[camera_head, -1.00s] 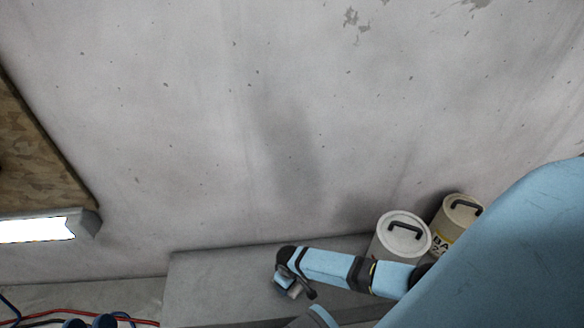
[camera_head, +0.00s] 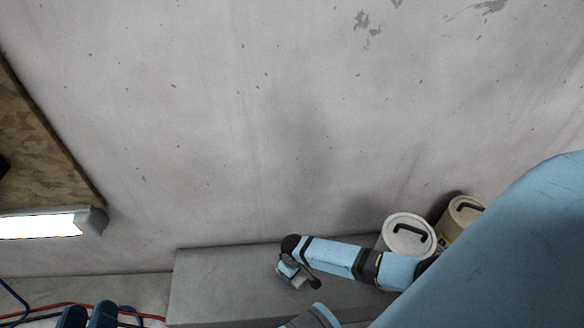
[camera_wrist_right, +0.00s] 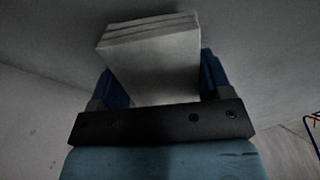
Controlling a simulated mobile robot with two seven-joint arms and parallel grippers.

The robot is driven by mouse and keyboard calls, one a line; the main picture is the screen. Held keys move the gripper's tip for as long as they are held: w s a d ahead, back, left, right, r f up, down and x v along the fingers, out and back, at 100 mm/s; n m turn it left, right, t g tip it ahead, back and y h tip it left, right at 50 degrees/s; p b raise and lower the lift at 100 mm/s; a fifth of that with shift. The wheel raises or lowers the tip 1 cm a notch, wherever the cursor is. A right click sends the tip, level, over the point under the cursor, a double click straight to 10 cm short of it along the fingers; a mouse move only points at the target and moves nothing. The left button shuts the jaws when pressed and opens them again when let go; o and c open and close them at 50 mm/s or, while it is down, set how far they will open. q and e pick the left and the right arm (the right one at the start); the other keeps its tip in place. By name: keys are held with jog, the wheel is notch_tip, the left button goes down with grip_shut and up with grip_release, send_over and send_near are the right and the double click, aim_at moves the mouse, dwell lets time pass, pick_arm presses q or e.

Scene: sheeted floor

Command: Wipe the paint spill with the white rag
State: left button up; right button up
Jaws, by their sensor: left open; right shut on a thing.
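The white rag (camera_wrist_right: 152,55) is a folded, layered block in the right wrist view. My right gripper (camera_wrist_right: 157,80) is shut on it, with a blue finger on either side. The rag sticks out past the fingers. My left gripper (camera_head: 87,316) shows only as two dark blue fingertips at the bottom left edge of the head view. They stand apart with nothing seen between them. The paint spill is not in view. I do not see the rag in the head view.
A grey slab (camera_head: 215,290) lies along the concrete wall (camera_head: 250,130). A white lidded bucket (camera_head: 408,235) and a beige one (camera_head: 462,215) stand at the right, partly behind my blue arm. A lit lamp (camera_head: 40,225) and red cable (camera_head: 50,306) are at left.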

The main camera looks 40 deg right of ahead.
jog(key=shift+r+p, duration=1.85)
jog(key=shift+p, duration=0.15)
jog(key=shift+r+p, duration=0.85)
jog(key=shift+p, duration=0.1)
jog(key=shift+r, duration=0.2)
pick_arm(q)
jog(key=shift+w+a+r+n+t+y, duration=0.1)
jog(key=shift+a+r+n+t+y, duration=0.35)
jog(key=shift+a+r+y, duration=0.65)
jog(key=shift+a+r+h, duration=0.3)
pick_arm(e)
jog(key=shift+r, duration=0.1)
